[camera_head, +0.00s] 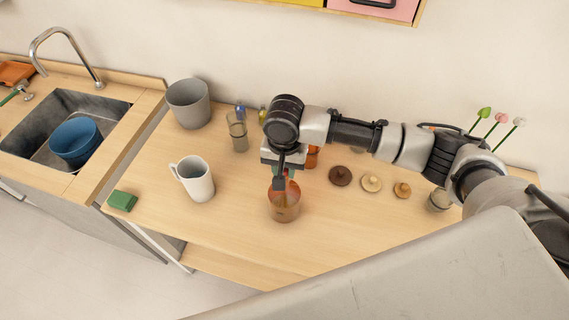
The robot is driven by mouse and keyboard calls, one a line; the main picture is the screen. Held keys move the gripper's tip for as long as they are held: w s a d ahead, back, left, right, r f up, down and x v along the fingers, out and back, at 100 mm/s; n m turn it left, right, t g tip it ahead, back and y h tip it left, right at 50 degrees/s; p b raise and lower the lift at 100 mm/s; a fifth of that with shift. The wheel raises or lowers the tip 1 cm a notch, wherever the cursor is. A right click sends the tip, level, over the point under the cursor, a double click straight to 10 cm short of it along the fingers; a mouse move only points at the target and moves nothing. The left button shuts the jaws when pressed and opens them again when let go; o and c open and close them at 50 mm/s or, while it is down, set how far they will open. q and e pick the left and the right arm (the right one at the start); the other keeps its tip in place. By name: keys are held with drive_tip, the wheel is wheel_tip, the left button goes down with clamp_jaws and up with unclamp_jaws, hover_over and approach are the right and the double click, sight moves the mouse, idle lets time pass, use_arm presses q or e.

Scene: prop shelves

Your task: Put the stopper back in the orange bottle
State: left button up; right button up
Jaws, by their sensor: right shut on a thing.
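An orange vessel (312,157), probably the orange bottle, stands behind my right gripper, which hides most of it, so its mouth cannot be seen. Three round knobbed stoppers lie in a row on the table to its right: a dark brown one (340,176), a pale wood one (371,183) and an orange-brown one (402,190). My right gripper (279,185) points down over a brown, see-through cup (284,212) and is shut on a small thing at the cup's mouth. Red and green show there, but the held thing cannot be made out. My left gripper is not in view.
A white mug (194,180), a grey pot (188,104), a glass (237,133) and a green sponge (122,201) stand to the left. A small jar (439,199) is at the right under my arm. The table's front strip is clear.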

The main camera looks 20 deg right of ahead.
idle(0.6)
drive_tip(key=o, duration=1)
drive_tip(key=shift+f, duration=0.1)
wheel_tip(320, 180, up, 11)
drive_tip(key=shift+f+b, duration=0.1)
drive_tip(key=shift+b, duration=1)
